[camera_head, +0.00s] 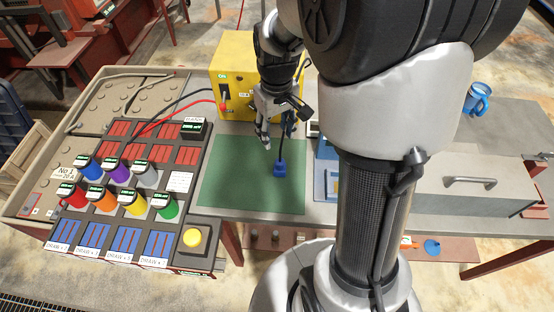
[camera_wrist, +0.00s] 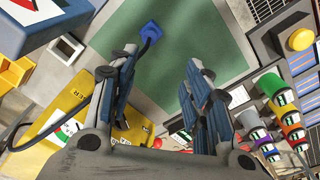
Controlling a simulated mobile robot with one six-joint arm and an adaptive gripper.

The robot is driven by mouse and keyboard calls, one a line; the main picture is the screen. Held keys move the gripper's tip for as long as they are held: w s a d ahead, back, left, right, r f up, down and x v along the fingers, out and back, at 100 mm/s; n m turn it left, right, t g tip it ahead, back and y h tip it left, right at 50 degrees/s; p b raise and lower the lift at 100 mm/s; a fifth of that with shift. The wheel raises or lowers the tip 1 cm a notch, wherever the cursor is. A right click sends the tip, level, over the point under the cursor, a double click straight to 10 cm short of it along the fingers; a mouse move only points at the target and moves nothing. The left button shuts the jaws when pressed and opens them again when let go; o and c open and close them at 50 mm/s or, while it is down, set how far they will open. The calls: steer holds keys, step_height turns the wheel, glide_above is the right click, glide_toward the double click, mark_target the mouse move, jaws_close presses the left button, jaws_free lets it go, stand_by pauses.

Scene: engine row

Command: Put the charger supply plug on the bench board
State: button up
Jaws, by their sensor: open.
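A blue plug (camera_head: 280,168) with a dark cable lies on the green board (camera_head: 230,180) on the bench, near the board's right side. The plug also shows in the wrist view (camera_wrist: 151,31), just beyond the left finger. My gripper (camera_head: 277,135) is open and empty above the back part of the green board, behind the plug in the head view. In the wrist view the fingers of my gripper (camera_wrist: 160,70) are well apart, and the green board (camera_wrist: 190,45) shows between them. The cable is partly hidden by the gripper.
A yellow box (camera_head: 232,75) stands behind the board. A sloped panel (camera_head: 115,190) with coloured knobs fills the left. A blue device (camera_head: 325,180) sits right of the board, partly behind my arm. A grey box with a handle (camera_head: 470,185) and blue mug (camera_head: 477,99) are farther right.

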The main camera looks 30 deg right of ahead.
steer(key=s+a+r+t, duration=0.2)
steer(key=s+a+r, duration=0.3)
steer(key=s, duration=0.4)
steer(key=s+a+r+t, duration=0.2)
steer(key=s+a+r, duration=0.3)
steer(key=s+r, duration=0.2)
steer(key=shift+s+r, duration=0.2)
steer(key=shift+s, duration=1.05)
steer(key=shift+a, duration=0.1)
